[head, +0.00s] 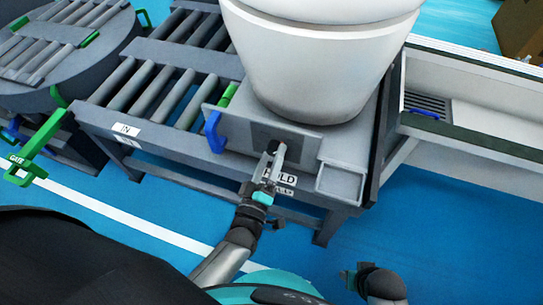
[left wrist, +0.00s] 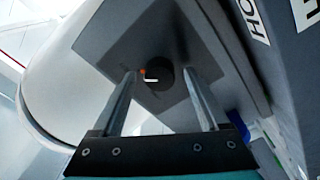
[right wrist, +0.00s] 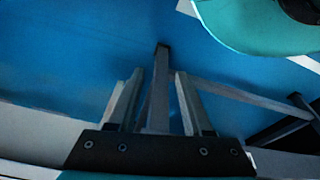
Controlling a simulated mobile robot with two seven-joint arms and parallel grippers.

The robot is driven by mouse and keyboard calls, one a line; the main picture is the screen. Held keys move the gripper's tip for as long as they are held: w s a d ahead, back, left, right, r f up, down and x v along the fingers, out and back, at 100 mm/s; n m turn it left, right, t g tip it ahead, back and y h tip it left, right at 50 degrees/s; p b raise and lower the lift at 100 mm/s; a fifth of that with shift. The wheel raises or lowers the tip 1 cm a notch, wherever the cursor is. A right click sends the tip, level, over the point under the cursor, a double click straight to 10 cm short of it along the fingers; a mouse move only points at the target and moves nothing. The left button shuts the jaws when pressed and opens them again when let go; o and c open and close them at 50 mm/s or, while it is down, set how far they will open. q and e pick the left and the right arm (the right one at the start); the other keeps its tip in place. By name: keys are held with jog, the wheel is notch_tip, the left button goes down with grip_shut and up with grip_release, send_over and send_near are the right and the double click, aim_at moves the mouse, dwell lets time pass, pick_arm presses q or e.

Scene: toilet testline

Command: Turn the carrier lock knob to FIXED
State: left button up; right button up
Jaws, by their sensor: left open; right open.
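The carrier lock knob (left wrist: 157,76) is small, round and dark, with a white pointer line. An orange mark sits at its upper left on a grey plate (left wrist: 150,45). In the head view the knob (head: 271,147) is on the front plate below the white toilet (head: 320,60). My left gripper (head: 276,154) is open, its fingers pointing at the knob; in the left wrist view they stand either side of it with gaps. Contact cannot be told. The knob's lettering is unreadable. My right gripper (right wrist: 160,76) is open, low over the blue floor, away from the knob.
A blue handle (head: 213,132) stands left of the plate, with a green piece (head: 229,95) behind it. A small grey tray (head: 341,183) is to the right. A roller conveyor (head: 150,88) and green gate lever (head: 28,158) lie left. Open blue floor is in front.

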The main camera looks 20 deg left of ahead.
pick_arm(q)
jog(key=shift+s, duration=0.35)
jog(key=s+p, duration=0.2)
jog(key=s, duration=1.2)
jog(key=shift+s+a+f, duration=0.2)
jog(key=shift+s+f, duration=0.05)
jog(key=shift+f, duration=0.2)
pick_arm(e)
jog(key=shift+s+d+f, duration=0.3)
jog(key=shift+f, duration=0.4)
jog(key=shift+s+d+f, duration=0.3)
jog(key=shift+s+f, duration=0.05)
jog(key=shift+f, duration=0.35)
jog(key=shift+s+d+f, duration=0.3)
jog(key=shift+f, duration=0.4)
